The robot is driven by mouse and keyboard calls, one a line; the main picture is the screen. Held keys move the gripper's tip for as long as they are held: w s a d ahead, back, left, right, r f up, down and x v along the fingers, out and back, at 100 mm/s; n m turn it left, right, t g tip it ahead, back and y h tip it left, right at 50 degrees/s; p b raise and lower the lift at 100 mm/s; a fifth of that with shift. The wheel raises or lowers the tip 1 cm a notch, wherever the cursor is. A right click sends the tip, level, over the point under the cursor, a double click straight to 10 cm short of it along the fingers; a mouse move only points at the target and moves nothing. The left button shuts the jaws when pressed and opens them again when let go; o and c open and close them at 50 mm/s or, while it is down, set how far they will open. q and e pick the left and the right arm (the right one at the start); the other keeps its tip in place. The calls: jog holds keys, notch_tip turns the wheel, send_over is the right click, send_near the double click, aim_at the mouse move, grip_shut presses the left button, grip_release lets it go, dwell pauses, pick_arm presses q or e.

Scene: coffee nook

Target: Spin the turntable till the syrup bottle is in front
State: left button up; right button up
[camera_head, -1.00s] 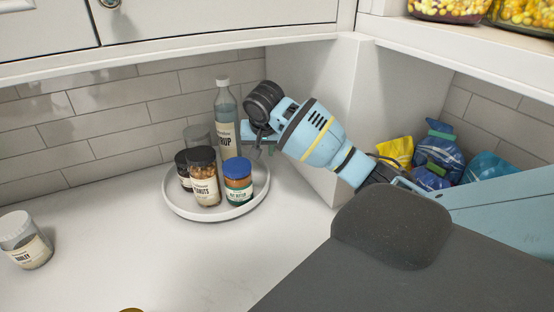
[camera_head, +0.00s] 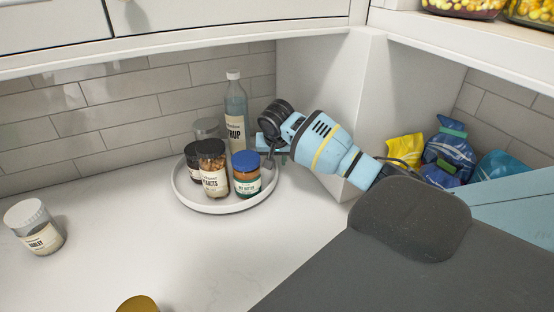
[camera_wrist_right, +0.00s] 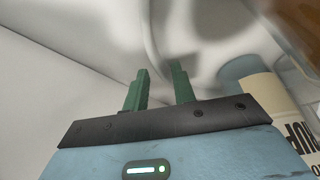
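The round white turntable (camera_head: 225,207) stands on the counter near the back corner. The syrup bottle (camera_head: 236,105), tall and clear with a cream label, stands upright at its back. My right gripper (camera_head: 270,150) is at the turntable's right edge. In the right wrist view its green fingers (camera_wrist_right: 160,88) are apart near a blurred white rim; contact is unclear. My left gripper is out of view.
A barley jar (camera_head: 36,228) stands on the counter at left. A gold lid (camera_head: 138,304) shows at the bottom edge. Bags (camera_head: 445,150) lie in the right corner behind my arm. Cabinets hang above.

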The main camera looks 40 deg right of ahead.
jog(key=shift+f, duration=0.15)
grip_shut()
jog(key=shift+w, duration=0.1)
dwell(0.3)
